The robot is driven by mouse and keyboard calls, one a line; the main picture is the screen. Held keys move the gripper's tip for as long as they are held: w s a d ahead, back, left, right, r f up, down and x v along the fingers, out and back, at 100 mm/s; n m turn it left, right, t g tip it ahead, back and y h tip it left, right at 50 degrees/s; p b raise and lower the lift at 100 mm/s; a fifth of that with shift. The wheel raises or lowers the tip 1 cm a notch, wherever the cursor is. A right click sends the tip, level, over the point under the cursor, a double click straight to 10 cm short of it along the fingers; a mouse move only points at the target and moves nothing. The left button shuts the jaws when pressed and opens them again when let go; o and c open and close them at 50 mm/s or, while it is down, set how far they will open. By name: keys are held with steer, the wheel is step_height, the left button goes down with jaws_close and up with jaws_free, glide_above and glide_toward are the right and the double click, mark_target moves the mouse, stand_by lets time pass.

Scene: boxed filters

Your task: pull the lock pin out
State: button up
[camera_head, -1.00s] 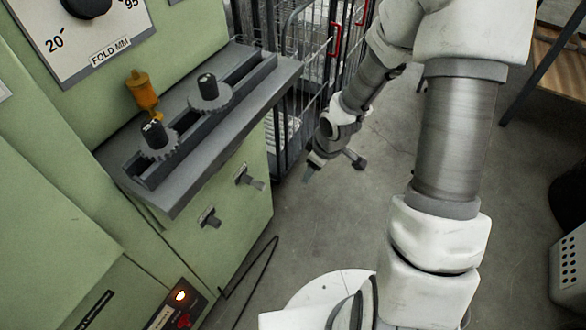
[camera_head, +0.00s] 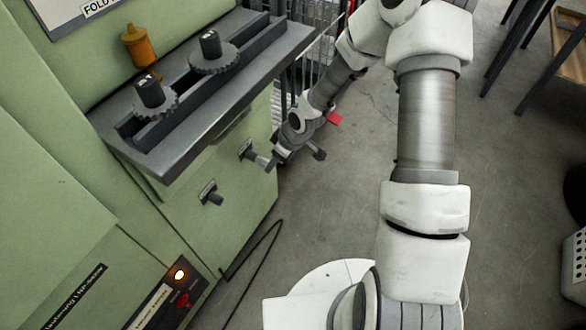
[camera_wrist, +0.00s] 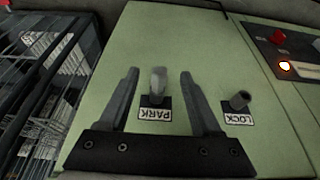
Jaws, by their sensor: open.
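The lock pin (camera_wrist: 239,100) is a short dark grey pin above a black LOCK label (camera_wrist: 236,118) in the wrist view. In the head view the lock pin (camera_head: 211,196) is the nearer of two pins on the green cabinet front, seated against the panel. A second pin, the park pin (camera_wrist: 158,83), stands by the PARK label (camera_wrist: 154,114). My gripper (camera_wrist: 159,74) is open, its fingers on either side of the park pin in the picture; the lock pin is outside the fingers, to the right. In the head view my gripper (camera_head: 272,161) is beside the park pin (camera_head: 248,152).
A grey shelf (camera_head: 220,110) with two geared knobs juts out above the pins. A panel with a lit lamp (camera_wrist: 285,66) and a red knob (camera_wrist: 278,36) is beyond the lock pin. A wire cage (camera_wrist: 48,75) stands at the left of the wrist view.

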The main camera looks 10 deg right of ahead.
mark_target(265, 160)
steer(key=w+a, duration=0.2)
steer(key=shift+a+f+b, duration=0.1)
steer(key=shift+a+b, duration=0.25)
steer(key=shift+a+f+b, duration=0.1)
steer(key=shift+f+b, duration=0.35)
steer(key=shift+f, duration=0.35)
steer(key=shift+w+a+f, duration=0.2)
steer(key=shift+w+f, duration=0.05)
steer(key=shift+f, duration=0.25)
jaws_close()
steer(key=shift+s+d, duration=0.1)
steer(key=shift+d, duration=0.05)
steer(key=shift+s+d+p, duration=0.25)
steer(key=shift+s+d, duration=0.65)
steer(key=shift+d, duration=0.25)
steer(key=shift+s+d+p, duration=0.2)
steer(key=shift+s+d, duration=0.65)
steer(key=shift+d, duration=0.25)
steer(key=shift+s+d, duration=0.15)
steer(key=shift+d, duration=0.05)
